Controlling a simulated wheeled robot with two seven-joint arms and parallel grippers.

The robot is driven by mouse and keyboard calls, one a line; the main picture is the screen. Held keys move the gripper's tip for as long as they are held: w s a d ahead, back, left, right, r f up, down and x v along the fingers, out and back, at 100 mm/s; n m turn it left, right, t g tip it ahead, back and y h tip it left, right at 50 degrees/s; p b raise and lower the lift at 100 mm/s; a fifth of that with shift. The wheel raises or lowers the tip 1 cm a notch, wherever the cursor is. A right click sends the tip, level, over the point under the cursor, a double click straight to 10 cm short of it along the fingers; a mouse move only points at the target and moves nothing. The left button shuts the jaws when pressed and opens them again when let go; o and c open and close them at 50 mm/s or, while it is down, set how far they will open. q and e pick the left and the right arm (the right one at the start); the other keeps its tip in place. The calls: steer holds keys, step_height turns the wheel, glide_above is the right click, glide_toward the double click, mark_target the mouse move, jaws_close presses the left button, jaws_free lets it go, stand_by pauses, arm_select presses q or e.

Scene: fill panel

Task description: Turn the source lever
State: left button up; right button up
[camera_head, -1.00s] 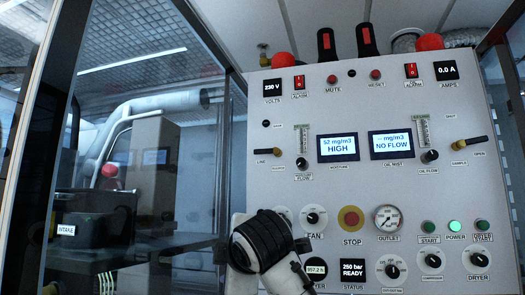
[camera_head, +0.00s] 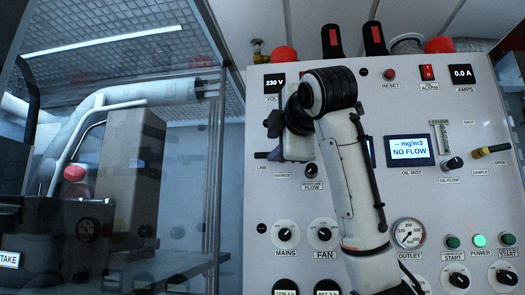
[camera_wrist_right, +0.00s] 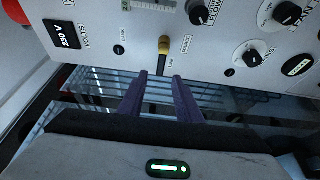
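The source lever (camera_wrist_right: 163,46) sits on the grey panel between the LINE and SOURCE labels. It has a brass-coloured base and a dark handle. In the right wrist view the handle points down toward my right gripper (camera_wrist_right: 160,76). Its two purple fingers are open, one on each side of the handle's end. I cannot tell whether they touch it. In the head view my right gripper (camera_head: 272,134) is at the panel's left part and hides most of the lever; only its dark handle end (camera_head: 261,155) shows. My left gripper is not in view.
The panel (camera_head: 225,170) carries several knobs and displays, including the moisture flow knob (camera_head: 311,170) just right of the lever and the MAINS knob (camera_head: 285,233) below. A glass-walled cabinet (camera_head: 120,190) stands on the left. My right arm covers the panel's middle.

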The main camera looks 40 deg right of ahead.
mark_target(264, 155)
steer(key=p+x, duration=0.1)
steer(key=x, duration=0.5)
steer(key=shift+p, duration=0.3)
steer(key=shift+w+d+f, duration=0.1)
steer(key=shift+w+d, duration=0.15)
steer(key=shift+w, duration=0.3)
steer(key=c, duration=0.6)
jaws_close()
